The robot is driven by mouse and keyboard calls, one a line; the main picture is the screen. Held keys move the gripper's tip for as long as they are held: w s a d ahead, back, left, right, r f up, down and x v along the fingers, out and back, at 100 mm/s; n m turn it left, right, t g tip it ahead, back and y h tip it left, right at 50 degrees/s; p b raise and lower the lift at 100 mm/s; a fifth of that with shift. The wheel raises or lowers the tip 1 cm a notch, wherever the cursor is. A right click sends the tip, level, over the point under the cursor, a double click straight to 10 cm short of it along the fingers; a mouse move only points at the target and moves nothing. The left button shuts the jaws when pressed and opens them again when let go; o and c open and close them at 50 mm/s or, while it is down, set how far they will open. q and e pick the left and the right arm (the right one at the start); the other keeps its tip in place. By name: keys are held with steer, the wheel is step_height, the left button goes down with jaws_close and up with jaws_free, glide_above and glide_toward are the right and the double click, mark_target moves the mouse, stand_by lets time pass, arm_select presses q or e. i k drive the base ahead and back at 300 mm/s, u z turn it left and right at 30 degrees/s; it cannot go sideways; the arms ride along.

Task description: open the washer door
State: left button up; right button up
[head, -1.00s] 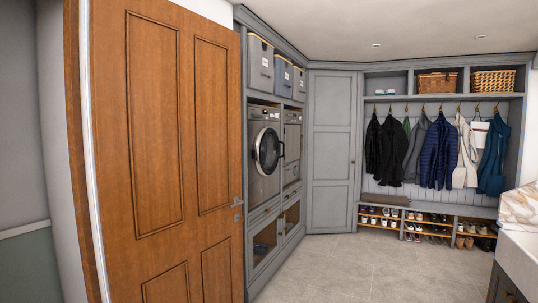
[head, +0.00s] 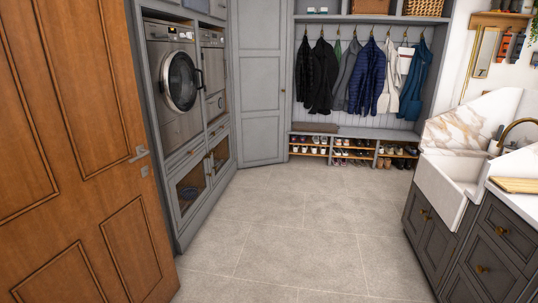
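The washer (head: 157,101) is a grey front-loader built into the tall grey cabinet on the left in the head view. Its round dark-glass door (head: 181,81) has a pale metal rim and looks shut. A second grey machine (head: 213,88) with a dark handle stands just beyond it, seen at a steep angle. Neither of my grippers shows in the head view.
A brown wooden door (head: 85,170) with a lever handle stands at the near left, close to the washer cabinet. Tiled floor (head: 290,235) is clear in the middle. A sink counter (head: 440,190) stands at the right. A shoe bench (head: 350,150) lies under hanging coats.

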mark_target(169, 85)
steer(key=z, duration=0.35)
steer(key=i, duration=2.3)
steer(key=u, duration=0.2)
steer(key=i, duration=2.35)
steer(key=u, duration=0.8)
steer(key=i, duration=1.05)
steer(key=u, duration=0.25)
